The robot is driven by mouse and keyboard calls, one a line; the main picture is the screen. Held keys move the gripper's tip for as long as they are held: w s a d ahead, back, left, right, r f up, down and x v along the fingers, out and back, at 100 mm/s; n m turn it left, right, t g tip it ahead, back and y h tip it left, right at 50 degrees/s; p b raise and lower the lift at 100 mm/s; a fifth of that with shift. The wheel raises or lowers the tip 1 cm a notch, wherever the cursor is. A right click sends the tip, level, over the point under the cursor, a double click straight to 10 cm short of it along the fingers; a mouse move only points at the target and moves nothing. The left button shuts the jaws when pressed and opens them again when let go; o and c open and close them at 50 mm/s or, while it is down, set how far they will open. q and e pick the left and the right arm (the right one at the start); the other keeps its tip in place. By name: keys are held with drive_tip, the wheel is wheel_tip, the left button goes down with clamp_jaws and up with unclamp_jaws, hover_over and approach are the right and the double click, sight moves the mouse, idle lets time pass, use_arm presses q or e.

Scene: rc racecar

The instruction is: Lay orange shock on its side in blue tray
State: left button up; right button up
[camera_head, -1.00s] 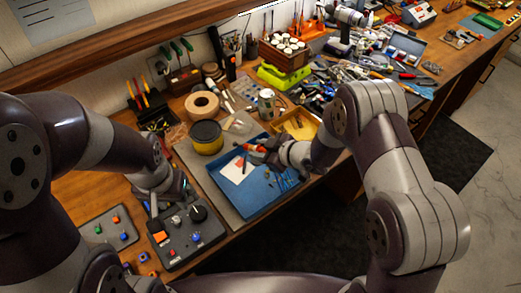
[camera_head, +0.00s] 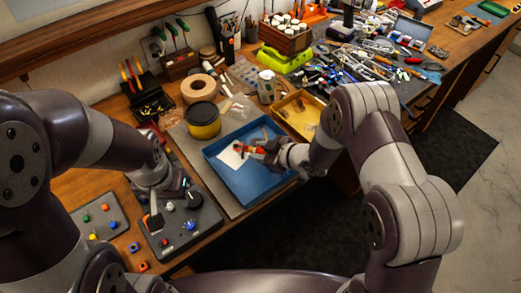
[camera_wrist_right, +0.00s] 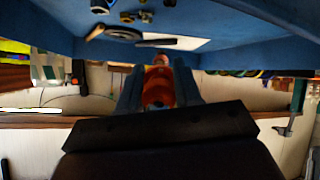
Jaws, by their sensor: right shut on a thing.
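The orange shock (camera_wrist_right: 157,88) is between the fingers of my right gripper (camera_wrist_right: 158,95) in the right wrist view. In the head view my right gripper (camera_head: 262,150) is shut on it, over the far part of the blue tray (camera_head: 262,190). The shock shows there as a small orange-red piece (camera_head: 256,149). I cannot tell whether it touches the tray floor. A white sheet (camera_head: 233,157) lies in the tray. My left gripper (camera_head: 154,205) is low over the dark control box at the left; its fingers are too small to judge.
A yellow tray (camera_head: 298,116) adjoins the blue tray at the back right. A black-and-yellow tin (camera_head: 203,120), a tape roll (camera_head: 198,88) and a can (camera_head: 266,86) stand behind. The control box (camera_head: 180,228) is left of the tray. Tools crowd the right bench.

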drive_tip(key=o, duration=1.1)
drive_tip(key=shift+o, duration=0.2)
drive_tip(key=b+v, duration=0.1)
drive_tip(key=v, duration=1.1)
drive_tip(key=shift+s+d+r, duration=0.15)
drive_tip(key=shift+d+r, duration=0.05)
drive_tip(key=shift+r, duration=0.05)
